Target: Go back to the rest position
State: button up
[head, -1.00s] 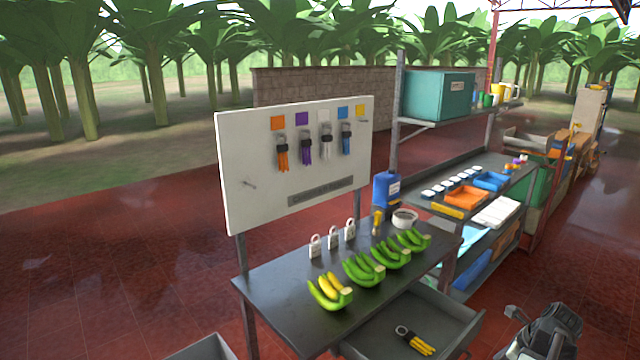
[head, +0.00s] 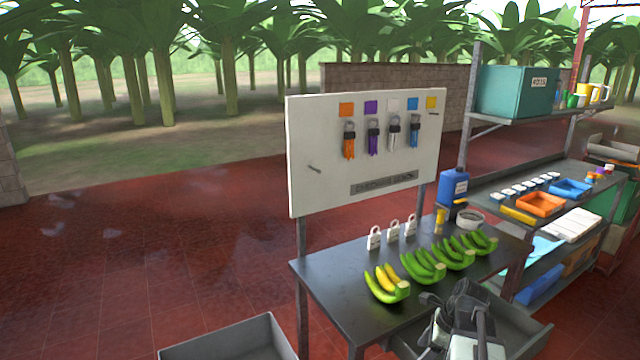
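My gripper and arm (head: 462,318) show at the lower right in the head view, in front of the drawer. The fingertips are not clear, so I cannot tell whether the gripper is open or shut, or whether it holds anything. The dark table (head: 335,287) stands behind it, with its drawer (head: 530,333) pulled open. My arm hides much of the drawer's inside.
Several banana bunches (head: 421,266), small padlocks (head: 393,231) and a blue jug (head: 453,186) stand on the table. A white board (head: 330,140) holds hanging coloured bundles. A grey bin (head: 225,340) is at the bottom. Shelving (head: 540,235) stands right. The left floor is clear.

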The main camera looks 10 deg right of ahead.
jog(key=a+f+n+g+h+b, duration=0.1)
jog(key=a+f+n, duration=0.1)
jog(key=a+n, duration=1)
jog(key=a+f+n+g+h+b, duration=0.1)
jog(key=a+f+n+h, duration=0.1)
jog(key=a+n, duration=1)
jog(key=shift+w+a+f+b, duration=0.35)
jog(key=shift+a, duration=0.15)
jog(key=shift+o, duration=0.6)
jog(key=shift+a+n, duration=0.15)
jog(key=shift+n, duration=0.25)
